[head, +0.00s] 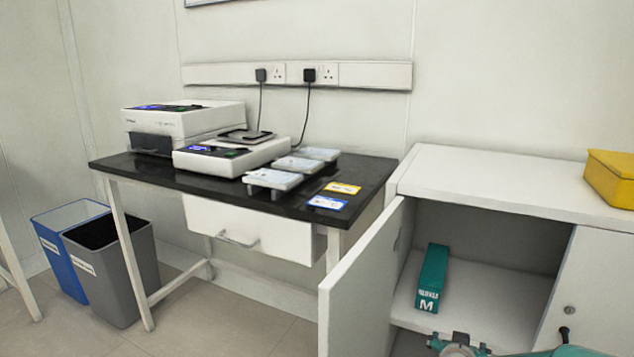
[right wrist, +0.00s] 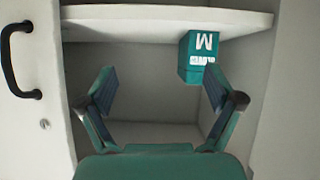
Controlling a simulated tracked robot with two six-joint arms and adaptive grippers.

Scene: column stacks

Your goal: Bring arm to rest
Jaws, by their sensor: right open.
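My right gripper (right wrist: 158,85) is open in the right wrist view, its two fingers spread apart with nothing between them. It faces the inside of the open cabinet (head: 505,231). A teal box marked M (right wrist: 195,58) is near its right-hand finger in that view; I cannot tell whether they touch. In the head view the teal box (head: 432,278) lies on the cabinet's shelf, and part of my right gripper (head: 462,340) shows at the bottom edge, in front of the cabinet. My left gripper is in neither view.
The cabinet door (head: 365,285) stands open to the left. A yellow box (head: 610,177) sits on the cabinet top. A black table (head: 140,167) with devices and cards stands left of the cabinet, with blue (head: 58,258) and grey (head: 118,272) bins beside it.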

